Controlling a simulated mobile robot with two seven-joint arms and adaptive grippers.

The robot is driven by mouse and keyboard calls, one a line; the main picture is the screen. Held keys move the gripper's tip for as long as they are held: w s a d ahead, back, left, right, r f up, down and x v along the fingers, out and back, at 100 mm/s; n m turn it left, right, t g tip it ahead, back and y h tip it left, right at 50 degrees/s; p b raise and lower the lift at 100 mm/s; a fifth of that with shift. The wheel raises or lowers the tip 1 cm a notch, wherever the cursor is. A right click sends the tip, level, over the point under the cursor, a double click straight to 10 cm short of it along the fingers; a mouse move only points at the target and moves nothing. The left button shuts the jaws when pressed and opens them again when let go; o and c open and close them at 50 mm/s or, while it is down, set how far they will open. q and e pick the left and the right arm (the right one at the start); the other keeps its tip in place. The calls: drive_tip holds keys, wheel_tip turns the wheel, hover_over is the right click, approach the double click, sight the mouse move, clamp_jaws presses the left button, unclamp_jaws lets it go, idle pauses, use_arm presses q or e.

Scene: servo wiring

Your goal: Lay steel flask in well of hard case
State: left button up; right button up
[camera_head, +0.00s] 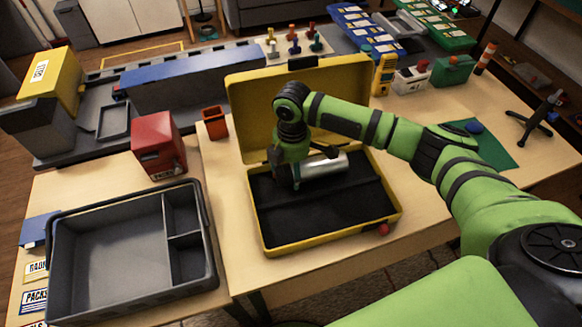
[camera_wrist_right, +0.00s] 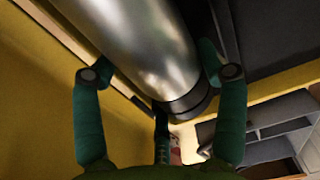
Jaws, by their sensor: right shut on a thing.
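The hard case (camera_head: 325,235) is yellow with a dark foam lining and stands open on the table, its lid raised at the back. The steel flask (camera_head: 327,170) is a shiny cylinder lying on its side over the rear part of the case. My right gripper (camera_head: 287,177) is shut on the flask near its left end. In the right wrist view the flask (camera_wrist_right: 148,45) runs between the two green fingers of the gripper (camera_wrist_right: 160,68), with its dark end near them. I cannot tell whether the flask touches the foam. My left gripper is not in view.
A grey divided tray (camera_head: 100,255) stands left of the case. A red box (camera_head: 158,145) and an orange cup (camera_head: 214,122) stand behind. The table right of the case is fairly clear.

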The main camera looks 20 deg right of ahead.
drive_tip(key=shift+f, duration=0.5)
drive_tip(key=o, duration=1.8)
drive_tip(key=shift+c, duration=0.2)
drive_tip(key=shift+f, duration=0.1)
wheel_tip(320, 180, up, 12)
drive_tip(key=shift+r, duration=0.1)
